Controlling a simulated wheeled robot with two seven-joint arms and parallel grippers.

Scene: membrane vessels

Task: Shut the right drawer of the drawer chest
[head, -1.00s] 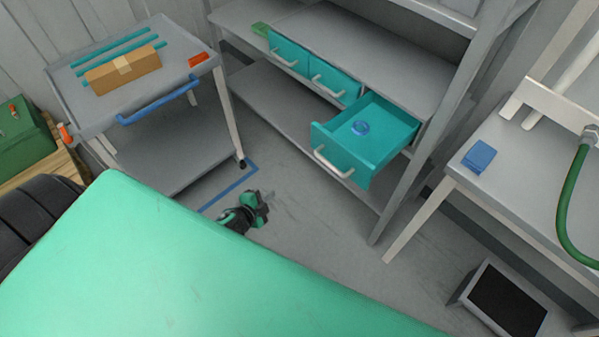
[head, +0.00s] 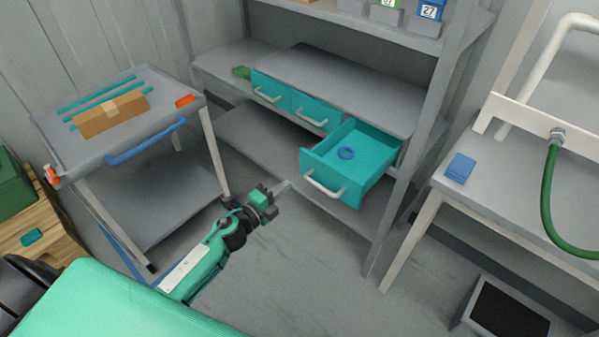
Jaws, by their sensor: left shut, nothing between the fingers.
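The drawer chest (head: 345,85) stands on a shelf of the grey rack, with a grey top and three teal drawers side by side. The left drawer (head: 270,90) and middle drawer (head: 312,112) are shut. My left gripper (head: 275,192) is shut and empty, over the floor to the left of the open drawer's handle and apart from it. My right gripper is not in view.
A grey trolley (head: 150,150) with a blue handle, a cardboard box (head: 110,115) and teal rods stands at left. A rack post (head: 405,170) rises right of the open drawer. A bench (head: 490,190) with a blue box (head: 460,168) and green hose is at right.

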